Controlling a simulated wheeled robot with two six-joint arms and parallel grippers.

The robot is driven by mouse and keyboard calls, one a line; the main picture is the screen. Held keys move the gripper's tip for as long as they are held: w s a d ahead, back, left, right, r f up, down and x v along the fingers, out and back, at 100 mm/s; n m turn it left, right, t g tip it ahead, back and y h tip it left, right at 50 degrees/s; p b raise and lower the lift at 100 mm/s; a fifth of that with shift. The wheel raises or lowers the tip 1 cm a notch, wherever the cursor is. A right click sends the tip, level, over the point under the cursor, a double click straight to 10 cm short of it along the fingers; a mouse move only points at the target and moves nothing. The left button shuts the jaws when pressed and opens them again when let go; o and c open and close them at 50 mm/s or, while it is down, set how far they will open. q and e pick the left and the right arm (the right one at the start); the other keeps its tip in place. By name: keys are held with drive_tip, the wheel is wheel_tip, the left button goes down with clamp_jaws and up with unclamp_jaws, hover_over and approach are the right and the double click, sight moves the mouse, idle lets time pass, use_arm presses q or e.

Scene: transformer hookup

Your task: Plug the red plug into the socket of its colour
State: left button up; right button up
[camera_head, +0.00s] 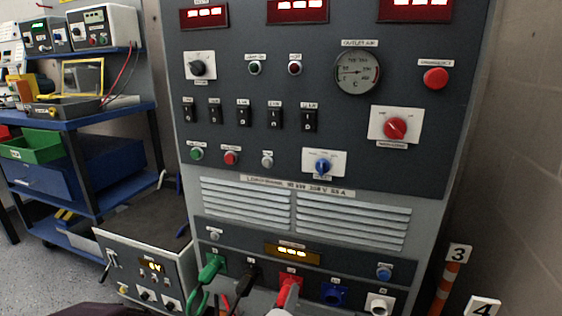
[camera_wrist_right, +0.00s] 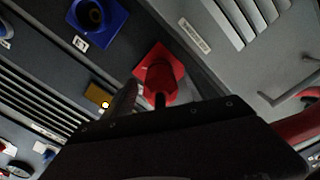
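The red socket (camera_head: 291,279) is in the bottom row of the grey cabinet, between the black and blue ones. The red plug (camera_head: 283,296) is at its mouth; I cannot tell how deep it sits. My right gripper (camera_head: 287,304) comes up from the bottom edge and appears shut on the plug, though its fingers are mostly hidden. In the right wrist view the red socket (camera_wrist_right: 152,70) has a flared flange, and the red plug (camera_wrist_right: 168,91) is against it, directly ahead of the dark gripper body.
A blue socket (camera_head: 333,293) and a white socket (camera_head: 379,304) are to the right. Green (camera_head: 211,268) and black (camera_head: 247,281) plugs with cables are at the left. A small power unit (camera_head: 150,270) stands at lower left, numbered posts (camera_head: 458,255) at right.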

drive_tip(key=shift+v, duration=2.5)
drive_tip(key=shift+w, duration=0.1)
